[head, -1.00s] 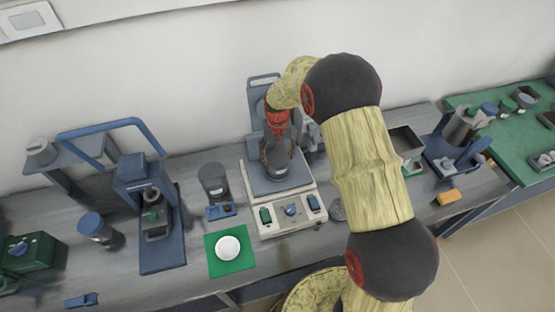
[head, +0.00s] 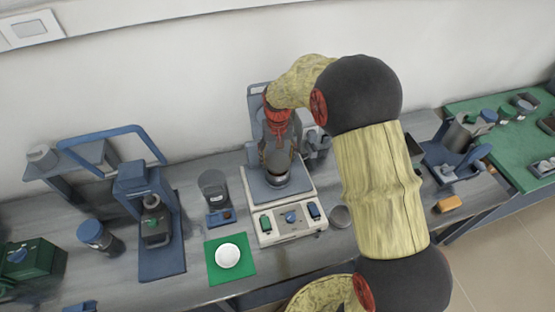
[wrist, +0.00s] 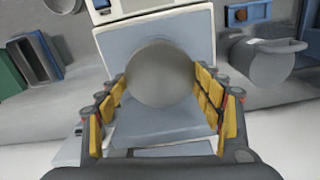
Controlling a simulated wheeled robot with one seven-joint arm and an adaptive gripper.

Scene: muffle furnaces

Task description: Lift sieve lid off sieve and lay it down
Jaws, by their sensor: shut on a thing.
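The round grey sieve lid (wrist: 162,75) fills the space between my gripper's fingers in the wrist view, with the finger pads against both its sides. My gripper (head: 277,160) is shut on it, above the blue-grey plate of the white shaker (head: 302,230). In the head view the fingers cover most of the lid. The sieve (head: 277,181) shows as a dark round body with a pale rim just below the fingertips. I cannot tell whether the lid and sieve are touching. In the wrist view the lid hides the sieve.
A grey disc (head: 340,216) lies right of the shaker. A dark grey cup (head: 212,185) stands to its left, behind a green mat (head: 241,275) with a white dish (head: 228,256). A blue press (head: 162,258) is farther left. Bare bench shows between the mat and the press.

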